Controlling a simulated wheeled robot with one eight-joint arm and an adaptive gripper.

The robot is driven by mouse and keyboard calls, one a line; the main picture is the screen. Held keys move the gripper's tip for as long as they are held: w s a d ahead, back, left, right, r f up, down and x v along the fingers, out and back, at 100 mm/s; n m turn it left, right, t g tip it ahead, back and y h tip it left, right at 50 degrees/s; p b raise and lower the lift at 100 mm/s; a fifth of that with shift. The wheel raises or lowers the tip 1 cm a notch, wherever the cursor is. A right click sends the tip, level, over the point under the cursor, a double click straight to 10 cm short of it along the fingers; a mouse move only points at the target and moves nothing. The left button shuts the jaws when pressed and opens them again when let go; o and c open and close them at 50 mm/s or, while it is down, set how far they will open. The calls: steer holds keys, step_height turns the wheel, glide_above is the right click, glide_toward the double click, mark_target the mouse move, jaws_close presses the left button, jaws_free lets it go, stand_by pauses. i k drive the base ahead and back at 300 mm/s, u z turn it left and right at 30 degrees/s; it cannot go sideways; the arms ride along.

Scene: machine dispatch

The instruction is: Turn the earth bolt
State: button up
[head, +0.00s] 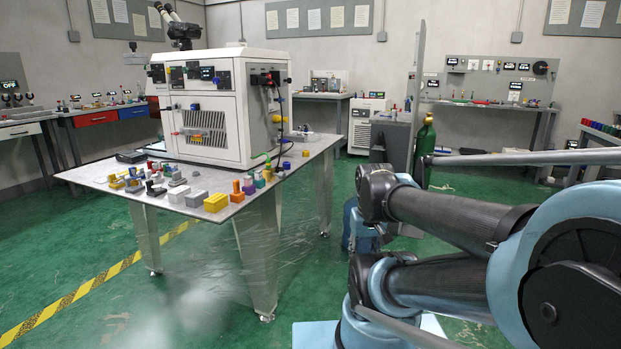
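A white machine (212,115) with a grey front grille stands on a metal-topped table (295,165) at centre left. Its right side panel carries a black and red connector (265,78), cables and several small coloured fittings (277,119). A green-yellow cable (262,154) runs low beside that panel towards the table top. The earth bolt is too small to make out for sure. My arm comes in from the right and stays apart from the machine and table. My gripper is not in view.
Many small coloured parts, including a yellow block (216,202), lie along the table's front edge. A green gas cylinder (425,140) stands beyond my arm near a tall grey panel (415,80). Benches line the walls. Green floor is open around the table, crossed by yellow-black tape (75,292).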

mark_target(281, 175)
steer(key=z, duration=0.05)
steer(key=k, duration=1.35)
steer(key=u, duration=0.35)
steer(key=i, duration=1)
